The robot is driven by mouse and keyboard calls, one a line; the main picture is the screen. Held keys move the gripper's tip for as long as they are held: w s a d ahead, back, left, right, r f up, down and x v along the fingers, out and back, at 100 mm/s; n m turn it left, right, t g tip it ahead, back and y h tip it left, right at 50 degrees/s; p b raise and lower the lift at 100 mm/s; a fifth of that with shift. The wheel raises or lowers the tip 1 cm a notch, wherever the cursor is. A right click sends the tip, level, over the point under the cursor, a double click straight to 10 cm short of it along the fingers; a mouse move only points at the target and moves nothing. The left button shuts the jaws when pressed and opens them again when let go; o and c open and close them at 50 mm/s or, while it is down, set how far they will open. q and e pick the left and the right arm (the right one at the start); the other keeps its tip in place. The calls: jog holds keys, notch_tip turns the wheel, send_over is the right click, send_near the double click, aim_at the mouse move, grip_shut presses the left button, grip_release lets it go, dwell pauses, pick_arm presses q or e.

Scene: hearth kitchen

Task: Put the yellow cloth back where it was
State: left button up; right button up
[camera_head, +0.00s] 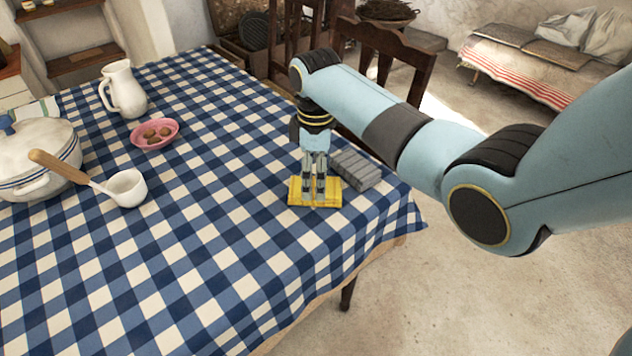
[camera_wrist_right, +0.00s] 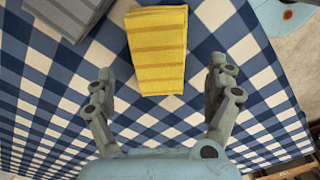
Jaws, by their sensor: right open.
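The yellow cloth (camera_head: 330,197) lies folded on the blue checked tablecloth near the table's right corner. In the right wrist view the yellow cloth (camera_wrist_right: 158,50) lies flat, beyond the open fingers and not between their tips. My right gripper (camera_head: 314,203) points down over the cloth in the head view. It also shows in the right wrist view (camera_wrist_right: 167,78), with its fingers spread apart and nothing held. I cannot tell how high the fingertips are above the cloth. A grey folded cloth (camera_head: 357,168) lies beside the yellow one; it also shows in the wrist view (camera_wrist_right: 68,14). My left gripper is not in view.
On the checked table (camera_head: 190,240) stand a white pitcher (camera_head: 124,90), a pink dish (camera_head: 154,134) with small brown items, a white ladle (camera_head: 126,187) and a lidded pot (camera_head: 36,150). Wooden chairs (camera_head: 395,55) stand behind. The front of the table is clear.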

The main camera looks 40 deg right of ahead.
notch_tip(320, 180, up, 8)
jog(key=shift+f, duration=0.15)
dwell(0.5)
